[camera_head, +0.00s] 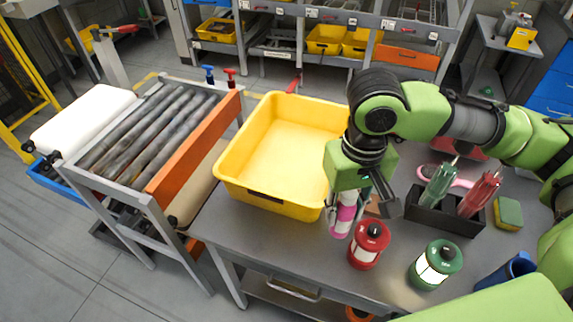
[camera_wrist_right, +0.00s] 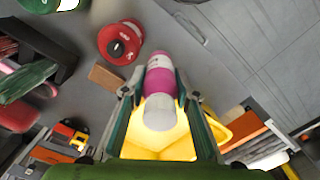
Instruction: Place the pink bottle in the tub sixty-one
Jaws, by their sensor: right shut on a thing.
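The pink bottle (camera_head: 342,220), pink with white parts, is between the fingers of my right gripper (camera_head: 362,207). In the right wrist view the bottle (camera_wrist_right: 159,82) sits between both fingers of the gripper (camera_wrist_right: 160,100), which is shut on it. In the head view the bottle is just right of the near right corner of the yellow tub (camera_head: 283,117), outside its opening. The tub looks empty inside. Its label cannot be read. In the head view the gripper body hides the bottle's top and part of the tub's right wall. My left gripper is not in view.
A red lantern (camera_head: 369,244) and a green lantern (camera_head: 435,264) stand near the table's front edge. A black holder (camera_head: 447,217) with red and green tools and a sponge (camera_head: 508,213) are at right. A roller conveyor (camera_head: 160,128) stands left of the table.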

